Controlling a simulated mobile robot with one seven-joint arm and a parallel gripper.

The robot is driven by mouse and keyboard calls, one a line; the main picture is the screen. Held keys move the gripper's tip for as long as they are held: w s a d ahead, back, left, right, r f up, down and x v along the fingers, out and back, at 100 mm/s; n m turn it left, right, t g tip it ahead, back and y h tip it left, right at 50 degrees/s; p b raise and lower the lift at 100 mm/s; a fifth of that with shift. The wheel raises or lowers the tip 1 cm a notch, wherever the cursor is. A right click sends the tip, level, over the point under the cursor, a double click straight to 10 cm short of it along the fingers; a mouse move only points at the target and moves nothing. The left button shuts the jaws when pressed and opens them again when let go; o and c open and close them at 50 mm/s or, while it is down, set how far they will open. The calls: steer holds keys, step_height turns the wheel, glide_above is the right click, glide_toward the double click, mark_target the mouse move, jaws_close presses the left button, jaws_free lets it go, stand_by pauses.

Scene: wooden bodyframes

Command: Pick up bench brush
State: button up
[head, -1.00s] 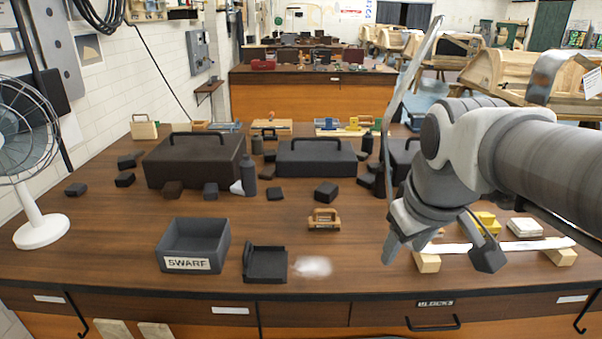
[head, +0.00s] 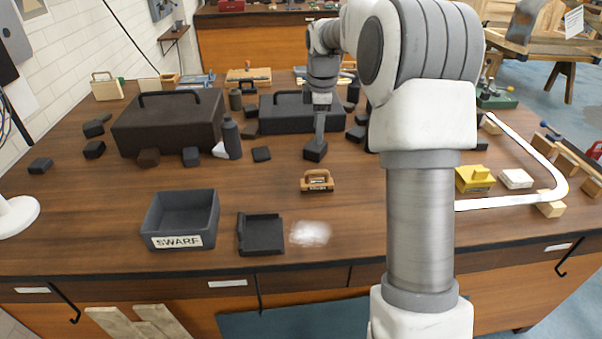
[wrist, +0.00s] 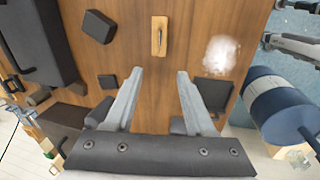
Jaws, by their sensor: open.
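The bench brush (head: 317,181) is a small wooden block with a raised handle, resting on the brown bench top behind the white dust pile. In the wrist view the brush (wrist: 159,36) lies ahead of the gap between the fingers, near the top edge. My gripper (head: 319,135) hangs pointing down over the bench, behind the brush in the head view and apart from it. In the wrist view my gripper (wrist: 155,75) has its two grey fingers wide apart with nothing between them.
An open bin marked SWARF (head: 180,241), a dark dustpan (head: 260,250) and white dust (head: 310,233) lie nearer the front. Large dark cases (head: 168,135) stand behind. Bare bench surrounds the brush's sides.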

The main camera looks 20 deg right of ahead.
steer(key=w+f, duration=0.1)
steer(key=w, duration=0.1)
glide_above(315, 171)
steer(key=s, duration=0.1)
steer(key=shift+n, duration=0.4)
steer(key=x, duration=0.3)
steer(key=s+x, duration=0.1)
steer(key=x, duration=0.3)
steer(key=s+a+x, duration=0.1)
steer(key=x, duration=0.2)
steer(key=shift+d+f, duration=0.1)
steer(key=shift+f, duration=0.5)
steer(key=shift+d+p+x, duration=0.2)
steer(key=shift+p+x, duration=0.15)
steer(key=shift+x, duration=2.9)
jaws_close()
